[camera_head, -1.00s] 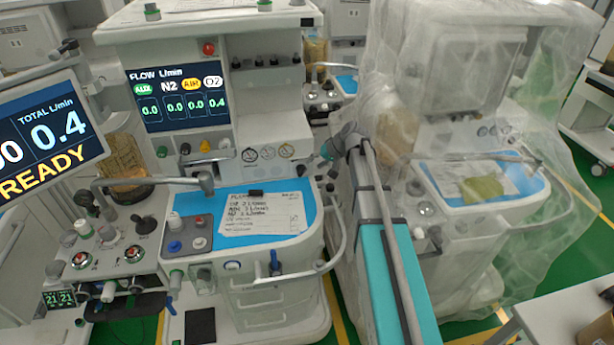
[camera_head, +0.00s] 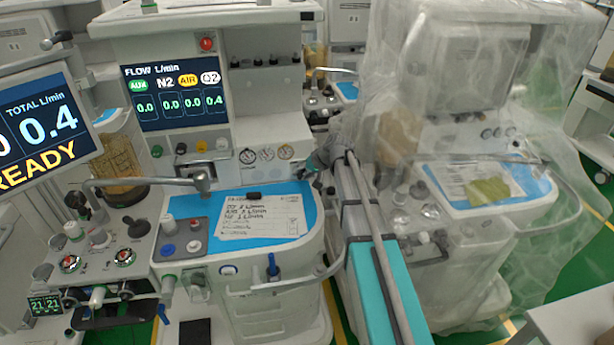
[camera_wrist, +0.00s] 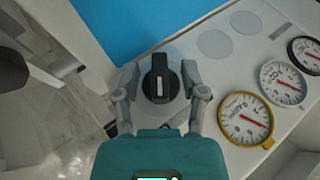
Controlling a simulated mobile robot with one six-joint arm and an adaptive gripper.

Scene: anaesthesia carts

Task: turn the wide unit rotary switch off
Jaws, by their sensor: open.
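The rotary switch is a black knob with a pale line along its grip (camera_wrist: 160,88), seen in the wrist view on a white panel beside a blue surface. Its grip lies roughly upright in that picture. My gripper (camera_wrist: 160,71) is open, with one finger on each side of the knob. I cannot tell whether either finger touches it. In the head view my gripper (camera_head: 311,167) is at the right end of the wide unit's (camera_head: 262,135) gauge panel. There the switch is hard to make out beside the fingers.
Several round gauges (camera_wrist: 245,119) sit right of the switch in the wrist view. The blue worktop (camera_head: 303,221) holds a written sheet (camera_head: 262,217). A unit under clear plastic sheeting (camera_head: 470,120) stands close on the right. A flow screen (camera_head: 176,92) is at upper left.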

